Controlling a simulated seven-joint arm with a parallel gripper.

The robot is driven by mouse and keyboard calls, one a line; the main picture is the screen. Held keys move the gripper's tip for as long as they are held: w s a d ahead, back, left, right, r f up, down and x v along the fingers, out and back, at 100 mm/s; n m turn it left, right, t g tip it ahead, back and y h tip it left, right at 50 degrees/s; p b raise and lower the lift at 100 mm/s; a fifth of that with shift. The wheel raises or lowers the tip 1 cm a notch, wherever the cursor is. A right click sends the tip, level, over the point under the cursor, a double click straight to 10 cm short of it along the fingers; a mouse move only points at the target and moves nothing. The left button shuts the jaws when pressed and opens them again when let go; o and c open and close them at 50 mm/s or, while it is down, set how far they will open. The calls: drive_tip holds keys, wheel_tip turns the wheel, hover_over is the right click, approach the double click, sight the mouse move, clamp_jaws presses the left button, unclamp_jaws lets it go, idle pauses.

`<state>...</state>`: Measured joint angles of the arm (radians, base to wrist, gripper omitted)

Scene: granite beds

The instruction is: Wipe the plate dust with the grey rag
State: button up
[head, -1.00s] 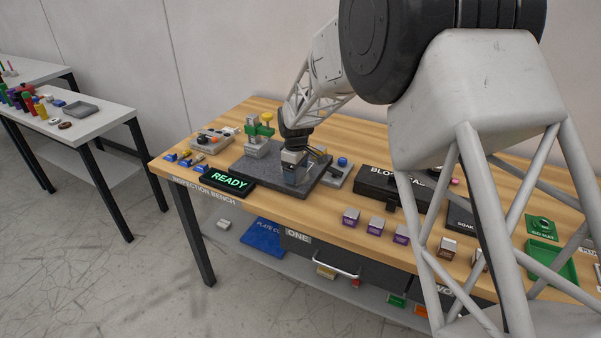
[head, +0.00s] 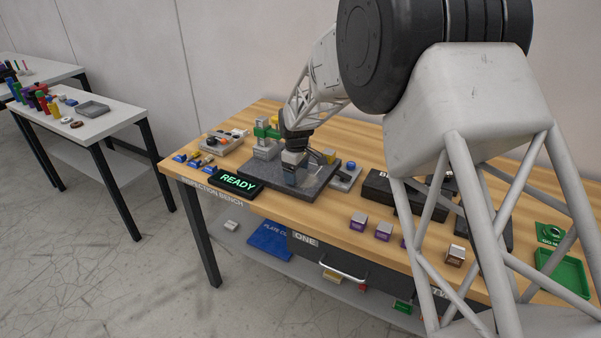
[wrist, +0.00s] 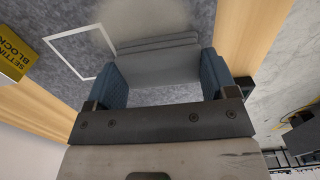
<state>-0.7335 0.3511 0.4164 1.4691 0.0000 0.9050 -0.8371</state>
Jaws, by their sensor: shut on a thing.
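The dark grey granite plate (head: 318,187) lies on the wooden bench, and its speckled surface also fills the upper wrist view (wrist: 190,18). My gripper (head: 291,176) is low over the middle of the plate. In the wrist view my gripper (wrist: 160,82) has its two blue fingers shut on the sides of the folded grey rag (wrist: 158,62). The rag seems to be at the plate's surface, but I cannot tell whether it touches. A pale dust patch (wrist: 96,14) shows beside the rag, near a white square outline (wrist: 74,48).
A READY sign (head: 237,182) stands at the plate's front left. A green-clamped stand (head: 265,140) rises at its back left. A box with a blue button (head: 348,168) is to its right. A yellow setting block label (wrist: 14,58) shows in the wrist view. Purple-sided blocks (head: 383,230) line the front edge.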

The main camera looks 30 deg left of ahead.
drive_tip(key=shift+a, duration=0.7)
drive_tip(key=shift+a, duration=0.15)
drive_tip(key=shift+a+f, duration=0.15)
drive_tip(key=shift+a, duration=1.35)
drive_tip(key=shift+d, duration=0.15)
drive_tip(key=shift+d+r, duration=0.2)
drive_tip(key=shift+d, duration=1.3)
drive_tip(key=shift+d, duration=0.2)
drive_tip(key=shift+d+f, duration=0.2)
drive_tip(key=shift+d, duration=1.3)
